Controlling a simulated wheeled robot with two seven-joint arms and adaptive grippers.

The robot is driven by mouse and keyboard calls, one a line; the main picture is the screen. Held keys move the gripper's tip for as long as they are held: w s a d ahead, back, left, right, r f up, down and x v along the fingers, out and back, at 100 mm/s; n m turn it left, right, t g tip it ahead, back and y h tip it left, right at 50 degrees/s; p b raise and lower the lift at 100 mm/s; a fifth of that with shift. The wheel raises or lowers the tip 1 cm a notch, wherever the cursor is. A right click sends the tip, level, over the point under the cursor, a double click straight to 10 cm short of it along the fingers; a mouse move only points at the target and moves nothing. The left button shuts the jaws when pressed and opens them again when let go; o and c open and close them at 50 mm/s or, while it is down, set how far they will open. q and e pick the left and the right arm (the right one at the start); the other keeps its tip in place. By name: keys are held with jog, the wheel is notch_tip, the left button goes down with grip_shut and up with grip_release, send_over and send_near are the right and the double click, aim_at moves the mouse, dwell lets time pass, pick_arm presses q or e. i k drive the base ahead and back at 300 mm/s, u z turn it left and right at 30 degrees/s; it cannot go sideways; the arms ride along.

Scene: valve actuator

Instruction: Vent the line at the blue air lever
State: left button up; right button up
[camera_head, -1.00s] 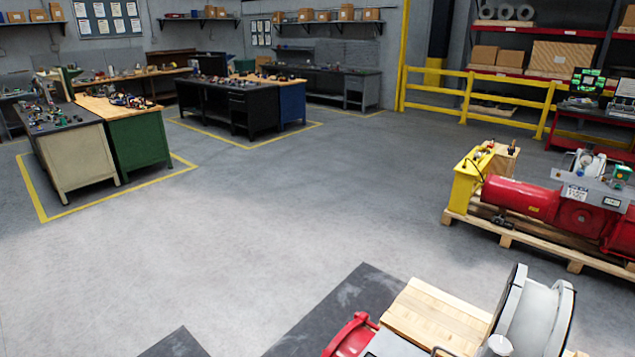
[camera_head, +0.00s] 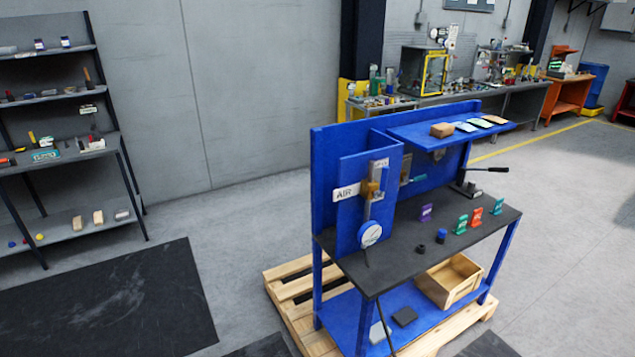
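A blue workbench (camera_head: 318,240) with a dark top stands on a wooden pallet in the middle right. On its left blue panel is a white plate (camera_head: 346,191) reading AIR. Beside the plate is a brass-coloured valve body (camera_head: 371,189) on a grey vertical fitting, with a round white-faced gauge (camera_head: 370,234) below it. A black-handled lever (camera_head: 486,169) sticks out at the bench's right end. Neither of my grippers is in view.
A wooden crate (camera_head: 450,281) sits on the lower shelf. The pallet (camera_head: 292,273) juts out around the bench's foot. A tool shelf (camera_head: 60,159) stands left.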

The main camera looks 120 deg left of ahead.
aim_at(383, 185)
jog(key=u, duration=2.15)
